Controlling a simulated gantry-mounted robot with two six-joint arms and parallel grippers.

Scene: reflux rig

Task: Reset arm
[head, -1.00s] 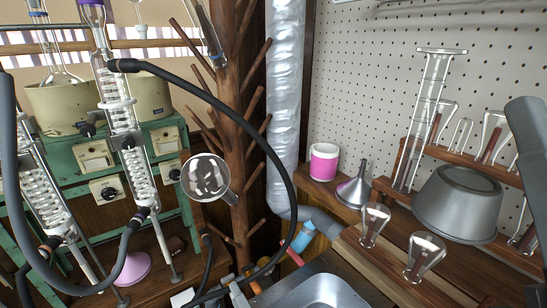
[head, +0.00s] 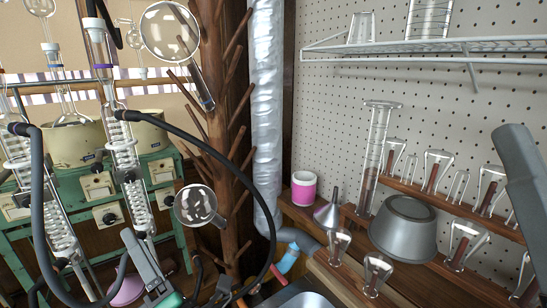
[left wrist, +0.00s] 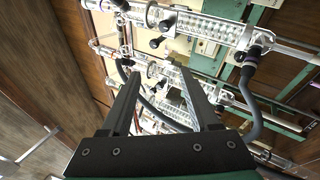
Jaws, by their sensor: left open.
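My left gripper (head: 138,250) is at the lower left of the head view, in front of the glass condenser rig. In the left wrist view the gripper (left wrist: 160,82) is open, with nothing between its two dark fingers. The coiled glass condenser (head: 125,165) stands slightly tilted behind it, with a black hose at its upper side. A second coiled condenser (head: 55,215) stands further left. In the left wrist view a condenser (left wrist: 205,28) lies across the top, beyond the fingertips.
A metal bowl (head: 403,228), funnel (head: 328,213) and pink-banded jar (head: 304,188) stand at right. A wire shelf (head: 420,47) is above. A black hose (head: 240,180) arcs across the middle.

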